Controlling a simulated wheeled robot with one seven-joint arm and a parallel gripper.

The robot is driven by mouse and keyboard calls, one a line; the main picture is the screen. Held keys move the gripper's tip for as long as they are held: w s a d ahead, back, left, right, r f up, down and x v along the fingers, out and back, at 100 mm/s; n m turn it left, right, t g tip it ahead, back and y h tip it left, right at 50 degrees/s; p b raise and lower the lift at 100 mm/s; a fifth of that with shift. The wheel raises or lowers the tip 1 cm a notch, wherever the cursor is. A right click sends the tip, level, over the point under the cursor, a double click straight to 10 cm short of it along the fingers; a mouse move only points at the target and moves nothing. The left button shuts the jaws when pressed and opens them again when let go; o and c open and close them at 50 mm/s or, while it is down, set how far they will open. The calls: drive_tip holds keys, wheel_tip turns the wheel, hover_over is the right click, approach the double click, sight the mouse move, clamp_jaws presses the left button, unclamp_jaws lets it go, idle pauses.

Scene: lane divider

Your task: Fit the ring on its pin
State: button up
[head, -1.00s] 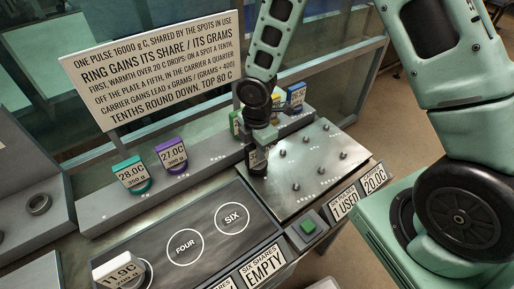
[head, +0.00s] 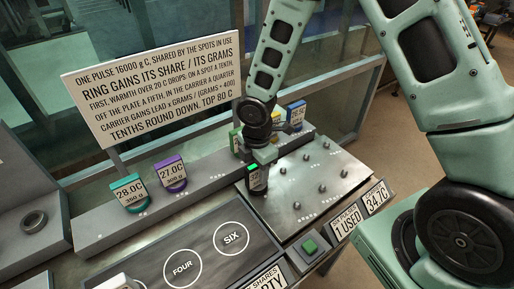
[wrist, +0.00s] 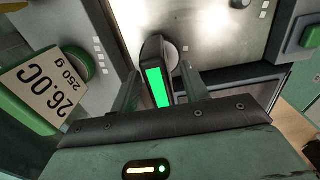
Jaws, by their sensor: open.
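My gripper (wrist: 160,88) is open over the left corner of the metal plate (head: 310,195). A dark tagged ring piece (head: 256,182) stands on that corner just below my gripper (head: 258,158). In the wrist view, its tag (wrist: 158,88) has a bright green strip and stands between the parted fingers, with a gap at each side. The round base (wrist: 151,50) shows beyond it. Whether the base encircles a pin is hidden. Several short pins (head: 322,187) stand on the plate. A green ring tagged 26.0C, 250 g (wrist: 52,90) is left of my gripper in the wrist view.
Teal (head: 130,192) and purple (head: 171,174) tagged rings sit on the grey rail, with blue (head: 296,114) farther back. A sign (head: 155,75) stands behind. The dark plate with FOUR and SIX circles (head: 190,260) lies in front. A green button (head: 309,246) is near the 34.7C readout (head: 375,196).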

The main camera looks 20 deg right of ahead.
wheel_tip(320, 180, up, 17)
idle(0.4)
drive_tip(key=shift+f, duration=0.15)
drive_tip(key=s+a+r+m, duration=0.1)
drive_tip(key=s+a+m, duration=0.2)
drive_tip(key=s+m, duration=0.3)
drive_tip(key=s+a+m+b, duration=0.1)
drive_tip(key=s+a+m, duration=0.2)
drive_tip(key=s, duration=1.2)
drive_tip(key=m, duration=0.3)
drive_tip(key=shift+a+r+y+b, duration=0.15)
drive_tip(key=shift+r+y+b, duration=0.15)
drive_tip(key=shift+r, duration=0.1)
